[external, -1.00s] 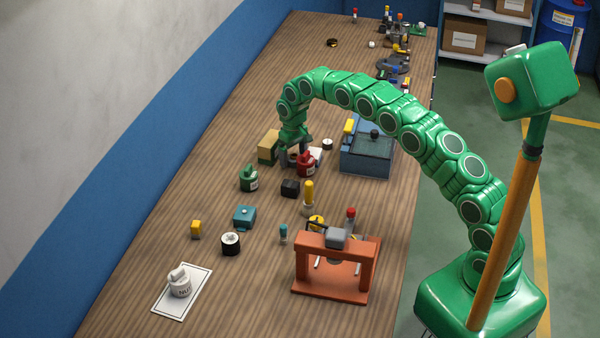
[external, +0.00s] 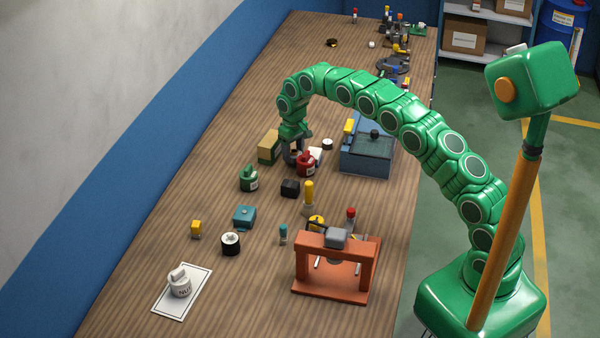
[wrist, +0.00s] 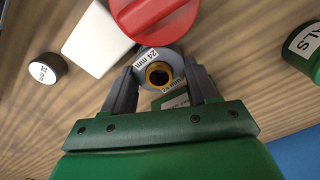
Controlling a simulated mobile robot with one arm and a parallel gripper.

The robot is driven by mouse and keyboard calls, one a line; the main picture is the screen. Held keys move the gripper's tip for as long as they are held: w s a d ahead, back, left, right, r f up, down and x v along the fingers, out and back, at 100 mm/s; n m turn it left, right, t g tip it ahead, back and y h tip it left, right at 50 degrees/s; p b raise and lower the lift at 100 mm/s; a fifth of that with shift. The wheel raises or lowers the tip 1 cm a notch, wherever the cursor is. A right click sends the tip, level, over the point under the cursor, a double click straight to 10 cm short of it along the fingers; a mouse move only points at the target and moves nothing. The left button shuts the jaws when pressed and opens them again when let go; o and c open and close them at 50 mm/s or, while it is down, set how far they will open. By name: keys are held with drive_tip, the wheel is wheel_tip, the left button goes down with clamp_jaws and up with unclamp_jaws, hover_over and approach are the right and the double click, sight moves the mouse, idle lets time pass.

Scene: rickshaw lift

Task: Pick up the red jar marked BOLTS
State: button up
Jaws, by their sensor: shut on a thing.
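The red jar (external: 306,165) stands on the bench, and its red top (wrist: 155,15) shows at the upper edge of the wrist view. I cannot read its label. My gripper (external: 294,160) is low beside it, on its left in the external view. In the wrist view the fingers of my gripper (wrist: 162,88) are shut on a grey round piece marked 24 mm (wrist: 143,71), with an orange ring and dark hole. The red jar is outside the fingers, just beyond this piece. In the external view the grey piece is mostly hidden.
A white block (wrist: 97,40) lies close to the red jar. The orange frame (external: 335,265) is nearer the front.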

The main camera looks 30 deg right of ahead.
sight(294, 151)
wheel_tip(294, 151, up, 8)
drive_tip(key=shift+s+r, duration=0.1)
drive_tip(key=shift+s+d+r, duration=0.15)
drive_tip(key=shift+s+r, duration=0.05)
drive_tip(key=shift+r, duration=0.1)
drive_tip(key=s+d+r, duration=0.3)
drive_tip(key=s, duration=0.7)
drive_tip(key=s+d+r, duration=0.3)
drive_tip(key=s+d, duration=0.1)
drive_tip(key=s, duration=0.6)
drive_tip(key=s+d+f, duration=0.2)
drive_tip(key=s+d, duration=0.1)
drive_tip(key=s, duration=1.1)
drive_tip(key=s+d+f, duration=0.1)
drive_tip(key=s+d, duration=0.2)
drive_tip(key=s, duration=1)
drive_tip(key=w+f, duration=0.2)
drive_tip(key=w, duration=0.2)
drive_tip(key=w+a+f, duration=0.1)
drive_tip(key=w+f, duration=0.2)
drive_tip(key=w, duration=0.1)
drive_tip(key=w+a+f, duration=0.1)
drive_tip(key=w+f, duration=0.2)
drive_tip(key=w, duration=0.1)
drive_tip(key=shift+a+f, duration=0.2)
drive_tip(key=shift+w+a+f, duration=0.15)
drive_tip(key=shift+w+f, duration=0.7)
drive_tip(key=shift+f, duration=1.55)
